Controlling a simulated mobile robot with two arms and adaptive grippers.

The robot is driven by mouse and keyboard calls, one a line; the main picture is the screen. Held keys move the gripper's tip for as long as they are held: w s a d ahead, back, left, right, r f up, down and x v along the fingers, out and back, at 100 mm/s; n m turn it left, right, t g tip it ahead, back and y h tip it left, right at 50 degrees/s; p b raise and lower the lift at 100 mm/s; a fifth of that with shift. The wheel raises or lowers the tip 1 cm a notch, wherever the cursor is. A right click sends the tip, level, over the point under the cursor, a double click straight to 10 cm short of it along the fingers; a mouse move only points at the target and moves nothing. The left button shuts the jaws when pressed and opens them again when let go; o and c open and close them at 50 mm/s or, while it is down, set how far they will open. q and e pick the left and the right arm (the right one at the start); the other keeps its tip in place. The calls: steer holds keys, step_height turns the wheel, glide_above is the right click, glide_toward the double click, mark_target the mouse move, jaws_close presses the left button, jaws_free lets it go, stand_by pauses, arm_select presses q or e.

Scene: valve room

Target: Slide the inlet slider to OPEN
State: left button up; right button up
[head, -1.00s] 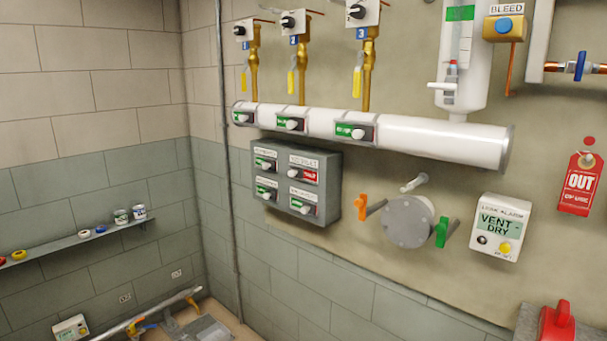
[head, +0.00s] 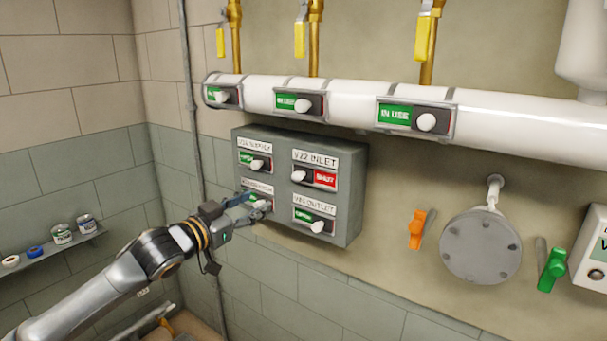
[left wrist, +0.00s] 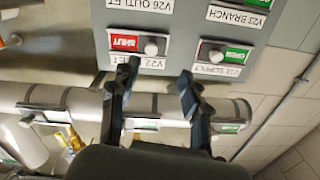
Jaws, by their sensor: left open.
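The inlet slider (head: 298,175) sits top right on a grey box (head: 355,190), under the label "V22 INLET". Its white knob is at the left end of its slot, with the red "SHUT" field showing to its right. In the left wrist view, which is upside down, the inlet slider (left wrist: 151,49) also shows, beside its red field. My left gripper (head: 262,206) is open and empty in front of the box's lower left slider, partly hiding it. It is left of and below the inlet slider. My right gripper is not in view.
The supply slider (head: 257,164) and outlet slider (head: 317,226) show green. A white pipe (head: 350,107) with several "IN USE" sliders runs above the box. An orange handle (head: 417,230) and a round grey flange (head: 480,246) are to the right.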

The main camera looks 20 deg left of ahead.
mark_target(295, 178)
arm_select(q)
steer(key=p+x, duration=0.1)
steer(key=x, duration=0.3)
steer(key=d+r+p+x, duration=0.1)
steer(key=x, duration=0.3)
steer(key=r+p+x, duration=0.1)
steer(key=p+x, duration=0.1)
steer(key=x, duration=0.2)
steer(key=shift+s+d, duration=0.2)
steer(key=shift+d, duration=0.1)
steer(key=shift+w+d+f, duration=0.15)
steer(key=shift+w, duration=0.45)
jaws_close()
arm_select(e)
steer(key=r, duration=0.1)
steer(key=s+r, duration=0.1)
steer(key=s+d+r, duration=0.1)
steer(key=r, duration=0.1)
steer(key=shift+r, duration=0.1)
